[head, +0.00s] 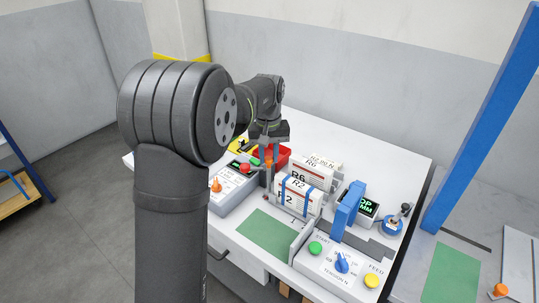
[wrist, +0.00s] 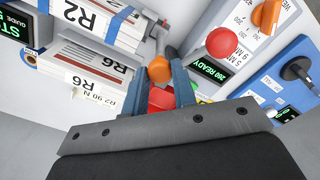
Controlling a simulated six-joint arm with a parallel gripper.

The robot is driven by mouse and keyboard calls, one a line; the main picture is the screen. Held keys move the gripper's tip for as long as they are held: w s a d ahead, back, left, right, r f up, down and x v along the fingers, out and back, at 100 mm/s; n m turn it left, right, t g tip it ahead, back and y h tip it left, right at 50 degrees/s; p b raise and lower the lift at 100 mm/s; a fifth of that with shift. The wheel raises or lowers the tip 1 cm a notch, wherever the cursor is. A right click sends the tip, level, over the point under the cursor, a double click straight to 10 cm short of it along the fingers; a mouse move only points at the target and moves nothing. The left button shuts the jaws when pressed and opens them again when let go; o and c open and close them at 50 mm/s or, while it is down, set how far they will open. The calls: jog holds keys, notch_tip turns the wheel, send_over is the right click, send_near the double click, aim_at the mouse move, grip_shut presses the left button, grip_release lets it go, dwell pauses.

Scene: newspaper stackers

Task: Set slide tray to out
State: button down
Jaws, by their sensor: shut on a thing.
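My gripper (head: 268,148) points down over the white table, between the left control box and the newspaper bundles. In the wrist view its two blue-grey fingers (wrist: 176,84) are closed around an orange knob (wrist: 160,68). The orange knob also shows below the fingers in the head view (head: 268,164). A grey bar (wrist: 165,38) runs from the knob beside the bundles. I cannot tell how far the slide tray is out; I make out no separate tray surface.
The control box (head: 228,200) has an orange dial and a red button (wrist: 222,44). Bundles marked R2 (head: 296,196) and R6 (head: 312,170) stand close right of my gripper. A blue strapping frame (head: 348,207) stands right. A green mat (head: 268,233) lies clear in front.

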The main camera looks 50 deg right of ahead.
jog(key=c, duration=1.2)
grip_release()
jog(key=shift+w, duration=0.4)
jog(key=shift+s, duration=0.1)
jog(key=shift+r, duration=0.15)
notch_tip(320, 180, up, 17)
jog(key=shift+r, duration=0.1)
notch_tip(320, 180, down, 18)
jog(key=shift+s+r, duration=0.1)
jog(key=shift+r, duration=0.15)
